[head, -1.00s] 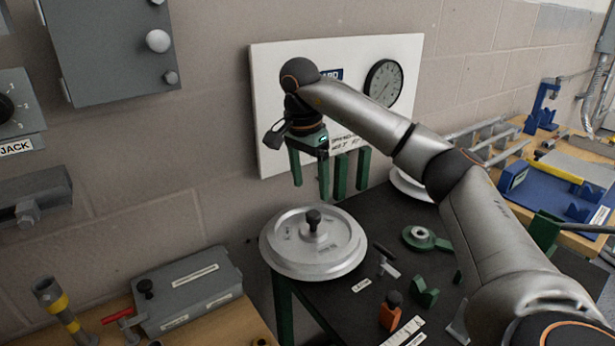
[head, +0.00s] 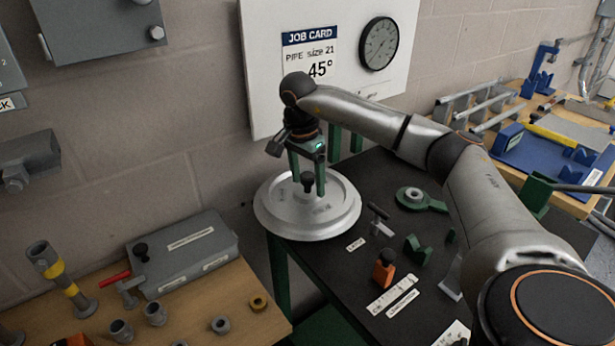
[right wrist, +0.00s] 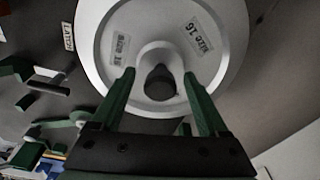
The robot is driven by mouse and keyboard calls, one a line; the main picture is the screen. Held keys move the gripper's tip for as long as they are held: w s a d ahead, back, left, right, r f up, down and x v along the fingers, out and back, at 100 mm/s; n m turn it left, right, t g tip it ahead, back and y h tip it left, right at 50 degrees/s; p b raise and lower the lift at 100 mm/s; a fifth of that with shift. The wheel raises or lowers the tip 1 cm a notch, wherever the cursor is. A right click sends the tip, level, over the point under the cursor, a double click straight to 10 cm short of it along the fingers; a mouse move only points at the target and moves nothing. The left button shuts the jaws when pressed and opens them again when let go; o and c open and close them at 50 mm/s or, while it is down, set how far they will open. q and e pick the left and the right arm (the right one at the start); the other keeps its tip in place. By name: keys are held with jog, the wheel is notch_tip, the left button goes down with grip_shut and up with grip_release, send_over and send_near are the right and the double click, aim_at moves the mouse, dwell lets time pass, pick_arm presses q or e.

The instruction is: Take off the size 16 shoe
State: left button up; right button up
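My right gripper (head: 307,192) points down over the disc. In the right wrist view its green fingers (right wrist: 160,92) are apart, one on each side of the knob, with gaps visible. My left gripper is not in view.
The black table (head: 345,265) holds a green ring-ended tool (head: 411,198), an orange block (head: 383,268) and small green parts. A wooden bench (head: 215,290) with a grey box (head: 185,255) is at left. A job card board (head: 268,60) stands behind, reading pipe size 21, 45°.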

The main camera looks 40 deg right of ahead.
grip_shut()
dwell(0.4)
dwell(0.7)
dwell(0.6)
